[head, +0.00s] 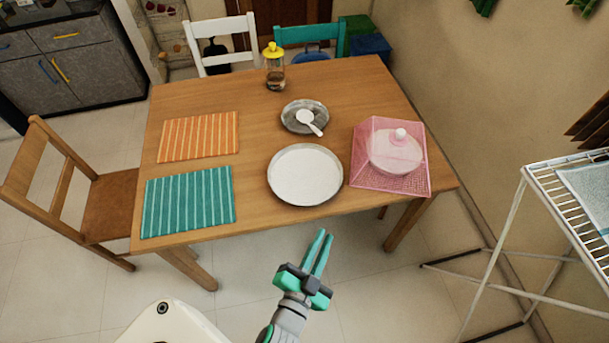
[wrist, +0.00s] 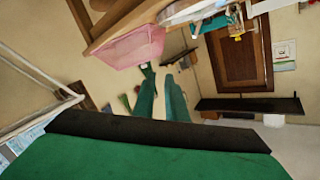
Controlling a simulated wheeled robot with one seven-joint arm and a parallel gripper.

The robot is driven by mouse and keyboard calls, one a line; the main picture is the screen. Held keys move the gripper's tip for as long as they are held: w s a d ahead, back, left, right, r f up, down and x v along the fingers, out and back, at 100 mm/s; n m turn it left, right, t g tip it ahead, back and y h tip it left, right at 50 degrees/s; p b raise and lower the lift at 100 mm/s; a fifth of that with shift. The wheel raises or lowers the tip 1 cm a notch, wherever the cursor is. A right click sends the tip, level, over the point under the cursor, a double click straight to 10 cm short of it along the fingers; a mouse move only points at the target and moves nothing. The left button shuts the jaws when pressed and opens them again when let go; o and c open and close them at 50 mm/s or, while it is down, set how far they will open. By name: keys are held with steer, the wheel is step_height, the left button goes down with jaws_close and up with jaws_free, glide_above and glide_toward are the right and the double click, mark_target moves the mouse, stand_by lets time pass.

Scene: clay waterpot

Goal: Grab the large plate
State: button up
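The large plate (head: 303,177) is round and white with a darker rim. It lies flat on the wooden table (head: 255,215) near its front edge, in the head view. My gripper (head: 322,240) is in front of the table, off its front edge and apart from the plate. Its two green fingers have a narrow gap between them and hold nothing. The fingers (wrist: 162,98) also show in the wrist view, with a gap between them.
A smaller grey plate (head: 291,122) with a white spoon (head: 309,122) lies behind the large plate. A pink mesh basket (head: 415,185) with a lidded pot stands close on the right. Striped placemats (head: 188,200) lie left. A wire rack (head: 560,185) stands far right.

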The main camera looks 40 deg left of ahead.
steer(key=w+a+r+n+g+y, duration=0.25)
steer(key=a+r+y, duration=0.35)
steer(key=a, duration=0.6)
steer(key=w+a+r+n+g+y, duration=0.1)
steer(key=w+a+r+n+y, duration=0.25)
steer(key=a+r, duration=0.6)
steer(key=s+a+r+n+g+y, duration=0.1)
steer(key=s+a+n+g, duration=0.4)
steer(key=a, duration=0.3)
steer(key=s+a+n+g+y, duration=0.1)
steer(key=s+a+n+g, duration=0.25)
steer(key=a+g, duration=0.35)
steer(key=n+t+h, duration=0.2)
steer(key=n+h, duration=0.5)
steer(key=h, duration=0.9)
glide_toward(284, 199)
steer(key=f, duration=0.2)
steer(key=w+d+f, duration=0.1)
steer(key=shift+d+f+m+y, duration=0.1)
steer(key=shift+m+y, duration=0.15)
steer(key=shift+a+x, duration=0.2)
steer(key=shift+x, duration=1.15)
steer(key=shift+a+x, duration=0.25)
steer(key=shift+x, duration=1.1)
steer(key=shift+s, duration=0.15)
jaws_close()
